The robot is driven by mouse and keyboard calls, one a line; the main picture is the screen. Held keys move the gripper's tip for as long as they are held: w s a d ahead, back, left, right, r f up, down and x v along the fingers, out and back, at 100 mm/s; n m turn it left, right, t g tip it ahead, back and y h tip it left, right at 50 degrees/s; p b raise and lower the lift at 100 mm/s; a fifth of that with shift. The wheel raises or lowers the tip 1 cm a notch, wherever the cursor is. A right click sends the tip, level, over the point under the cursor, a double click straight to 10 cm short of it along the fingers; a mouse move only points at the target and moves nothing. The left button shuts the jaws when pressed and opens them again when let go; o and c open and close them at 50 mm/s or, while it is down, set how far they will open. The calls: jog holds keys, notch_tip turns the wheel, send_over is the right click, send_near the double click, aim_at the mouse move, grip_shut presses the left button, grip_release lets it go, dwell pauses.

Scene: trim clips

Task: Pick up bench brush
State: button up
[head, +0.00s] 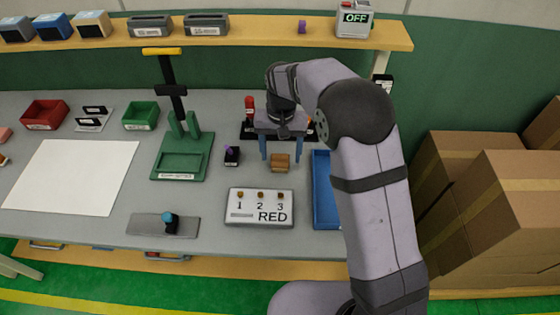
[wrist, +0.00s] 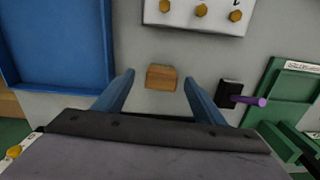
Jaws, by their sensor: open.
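A small wooden block (head: 279,163), light brown with a darker side, lies on the grey bench; I take it to be the bench brush, though no bristles can be made out. It also shows in the wrist view (wrist: 161,77), between the two blue fingers but apart from both. My gripper (head: 281,156) is open and points down above and slightly behind the block. In the wrist view my gripper (wrist: 159,78) has nothing between its pads that it touches.
A white panel marked RED (head: 259,214) lies in front of the block. A blue tray (head: 325,195) is to the right. A black block with a purple peg (head: 232,156) stands to the left, near the green arbor press (head: 180,166). A dark rack (head: 250,131) is behind.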

aim_at(280, 157)
jog(key=shift+w+a+f+p, duration=0.15)
jog(key=shift+f+p, duration=0.55)
jog(key=shift+f, duration=0.6)
jog(key=shift+w+d+f+p, duration=0.15)
jog(key=shift+f+p, duration=0.5)
jog(key=shift+f, duration=0.65)
jog(key=shift+a, duration=0.1)
jog(key=c, duration=1.2)
